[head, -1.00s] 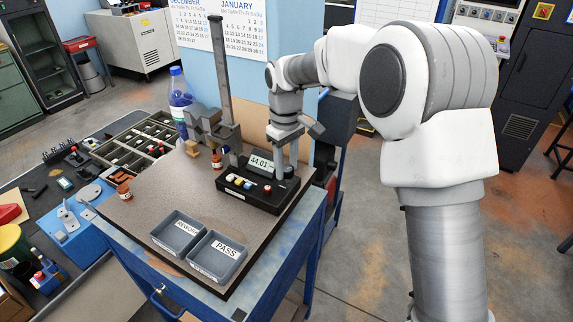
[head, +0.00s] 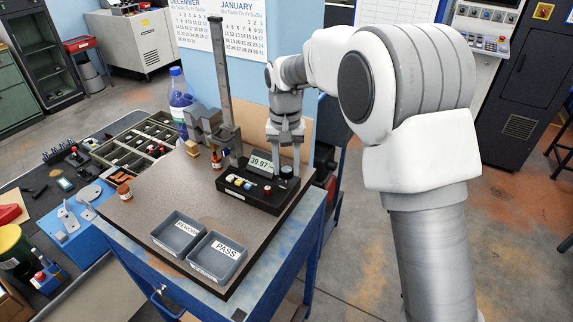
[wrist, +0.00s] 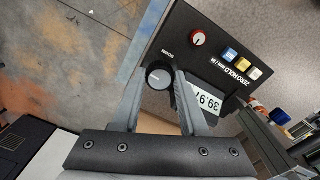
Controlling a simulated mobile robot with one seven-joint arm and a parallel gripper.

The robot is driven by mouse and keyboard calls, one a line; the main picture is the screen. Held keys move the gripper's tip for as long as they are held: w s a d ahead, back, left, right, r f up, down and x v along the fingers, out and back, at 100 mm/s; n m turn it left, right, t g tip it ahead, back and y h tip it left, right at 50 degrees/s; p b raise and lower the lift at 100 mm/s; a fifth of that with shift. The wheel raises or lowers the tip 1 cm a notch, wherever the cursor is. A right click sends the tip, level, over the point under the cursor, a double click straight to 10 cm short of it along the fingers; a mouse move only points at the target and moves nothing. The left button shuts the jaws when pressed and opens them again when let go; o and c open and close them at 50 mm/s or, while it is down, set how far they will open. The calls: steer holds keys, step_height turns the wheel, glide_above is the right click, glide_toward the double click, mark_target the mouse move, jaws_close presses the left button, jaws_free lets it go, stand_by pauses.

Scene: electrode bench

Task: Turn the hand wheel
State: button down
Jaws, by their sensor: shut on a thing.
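The hand wheel is a round dark knob (head: 287,171) on the right rear of a black instrument box (head: 232,189). In the wrist view it shows as a grey knob (wrist: 158,76) with a light mark on its face. My gripper (head: 286,160) reaches down from above. In the wrist view my gripper (wrist: 158,80) has a finger on either side of the knob and is shut on it. The box's display (head: 262,163) reads 39.97; in the wrist view the display (wrist: 209,99) is partly hidden behind a finger.
A red knob (wrist: 198,38) and several coloured buttons (wrist: 242,64) sit on the same box. A tall grey column (head: 225,85) rises behind it. Two trays, REWORK (head: 178,235) and PASS (head: 217,257), stand at the bench front.

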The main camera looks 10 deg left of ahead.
mark_target(285, 169)
steer(key=shift+r+m, duration=0.1)
steer(key=shift+m, duration=0.4)
steer(key=c, duration=0.7)
jaws_free()
step_height(285, 169, up, 17)
steer(key=shift+r, duration=0.2)
steer(key=shift+a, duration=0.1)
